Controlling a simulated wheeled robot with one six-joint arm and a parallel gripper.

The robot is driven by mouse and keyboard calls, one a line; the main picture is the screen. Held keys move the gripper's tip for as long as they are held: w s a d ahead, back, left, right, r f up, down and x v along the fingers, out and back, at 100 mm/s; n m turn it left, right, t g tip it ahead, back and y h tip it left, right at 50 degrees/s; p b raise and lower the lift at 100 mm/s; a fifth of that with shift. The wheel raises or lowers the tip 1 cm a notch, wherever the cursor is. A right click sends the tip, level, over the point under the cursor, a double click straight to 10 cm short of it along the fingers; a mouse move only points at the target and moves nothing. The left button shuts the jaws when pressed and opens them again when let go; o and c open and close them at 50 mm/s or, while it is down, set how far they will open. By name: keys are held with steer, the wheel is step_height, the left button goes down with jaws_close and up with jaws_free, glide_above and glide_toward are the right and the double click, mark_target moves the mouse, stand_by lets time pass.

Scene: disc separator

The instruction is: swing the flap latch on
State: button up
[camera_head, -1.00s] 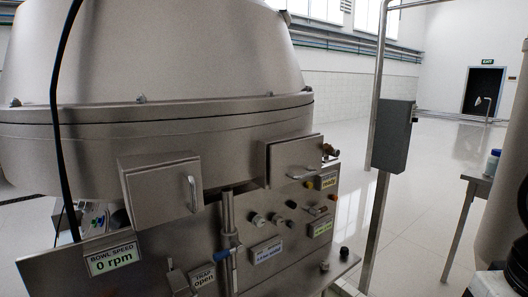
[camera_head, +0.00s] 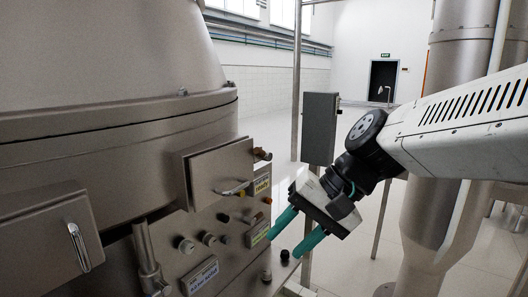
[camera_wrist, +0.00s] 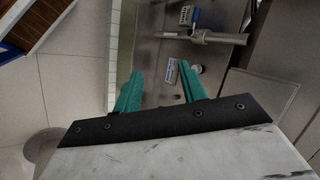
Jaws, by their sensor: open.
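My gripper (camera_head: 285,245) is open and empty, its teal fingers at the right edge of the separator's front panel (camera_head: 235,262). In the wrist view its fingers (camera_wrist: 160,68) stand apart, with a label (camera_wrist: 171,71) and a knob (camera_wrist: 196,69) beyond them. I cannot single out the flap latch. Two boxes with bar handles sit above the panel: the left box (camera_head: 35,240) and the right box (camera_head: 205,170). Contact between fingers and panel cannot be told.
A vertical pipe (camera_head: 146,255) stands before the panel; the wrist view shows a pipe with a blue handle (camera_wrist: 195,18). A grey box on a post (camera_head: 320,128) stands behind my gripper. A large steel column (camera_head: 450,90) is at the right. Floor (camera_head: 350,240) between is clear.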

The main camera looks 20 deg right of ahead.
steer(key=w+d+r+m+t+y, duration=0.1)
steer(key=w+r+m+t+y, duration=0.15)
steer(key=w, duration=0.25)
steer(key=w+d+r+m+t+y, duration=0.1)
steer(key=w+m, duration=0.2)
steer(key=w, duration=0.2)
steer(key=m+t, duration=0.6)
glide_toward(262, 152)
steer(key=w, duration=0.1)
steer(key=shift+h, duration=0.35)
steer(key=x, duration=0.8)
steer(key=shift+s+a+r, duration=0.1)
steer(key=shift+s+a, duration=0.1)
steer(key=shift+a, duration=0.1)
jaws_close()
